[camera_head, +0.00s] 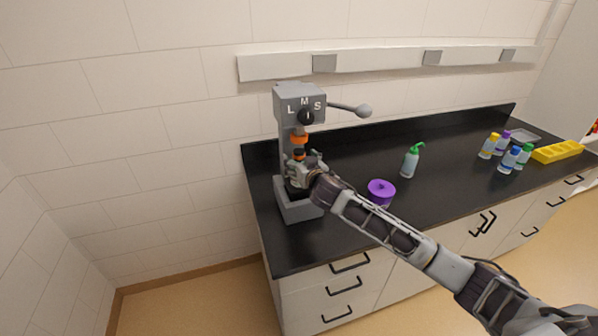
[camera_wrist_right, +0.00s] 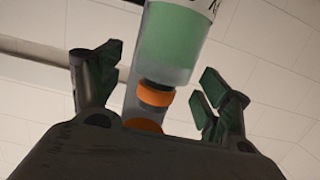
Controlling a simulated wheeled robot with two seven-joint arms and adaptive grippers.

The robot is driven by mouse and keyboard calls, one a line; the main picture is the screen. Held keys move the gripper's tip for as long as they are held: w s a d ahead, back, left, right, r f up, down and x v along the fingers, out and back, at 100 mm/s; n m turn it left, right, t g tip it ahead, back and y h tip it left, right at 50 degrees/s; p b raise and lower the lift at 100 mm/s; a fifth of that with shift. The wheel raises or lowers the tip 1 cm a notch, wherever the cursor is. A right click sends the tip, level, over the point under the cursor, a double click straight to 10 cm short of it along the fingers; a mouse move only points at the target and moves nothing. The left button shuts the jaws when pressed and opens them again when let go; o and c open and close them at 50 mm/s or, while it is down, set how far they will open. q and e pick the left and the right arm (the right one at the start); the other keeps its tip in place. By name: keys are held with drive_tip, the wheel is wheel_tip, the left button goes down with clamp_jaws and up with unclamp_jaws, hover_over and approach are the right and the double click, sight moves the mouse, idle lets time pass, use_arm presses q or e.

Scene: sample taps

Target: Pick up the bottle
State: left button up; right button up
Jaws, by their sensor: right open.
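A bottle with green contents (camera_wrist_right: 175,40) shows in the right wrist view, lying between the spread fingers, with a dark neck and an orange part at its lower end. In the head view my right gripper (camera_head: 302,168) is at the front of the grey dispenser (camera_head: 285,142) marked L M S, just below its orange nozzle (camera_head: 299,139); the gripper mostly hides what stands there. In the right wrist view the gripper (camera_wrist_right: 157,66) is open, its fingers either side of the bottle and apart from it. My left gripper is not in view.
Several small bottles (camera_head: 509,160) and a yellow rack (camera_head: 556,152) are at the right. The dispenser's lever (camera_head: 350,108) sticks out to the right.

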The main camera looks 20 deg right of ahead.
drive_tip(key=shift+w+f, duration=0.2)
drive_tip(key=shift+w, duration=0.55)
drive_tip(key=c, duration=1.7)
